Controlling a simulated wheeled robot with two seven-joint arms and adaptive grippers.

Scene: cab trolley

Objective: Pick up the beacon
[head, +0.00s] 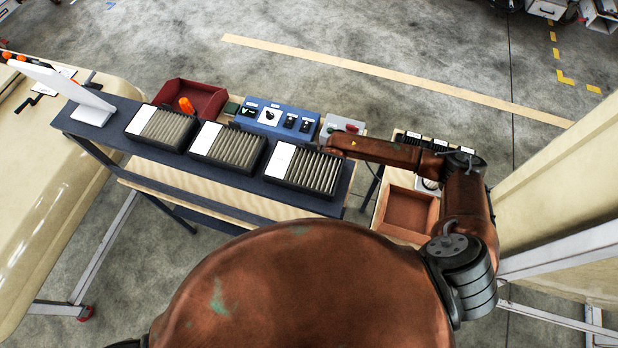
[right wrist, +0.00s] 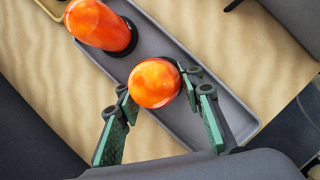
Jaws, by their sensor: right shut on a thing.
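An orange beacon (right wrist: 153,84) with a rounded dome shows in the right wrist view. My right gripper (right wrist: 158,90), with green finger pads, is shut on it from both sides. The held beacon appears over a long grey tray (right wrist: 222,103); I cannot tell whether it touches it. A second orange beacon (right wrist: 97,25) with a black base is on the same tray, toward the upper left. In the head view my right arm reaches left over the bench, and its gripper cannot be made out. My left gripper is not in view.
In the head view, several black racks (head: 234,146) stand on a dark bench shelf. Behind them are a red bin (head: 218,101) with an orange item and a blue control box (head: 278,118). A brown open box (head: 407,210) is at the right. Open floor lies behind.

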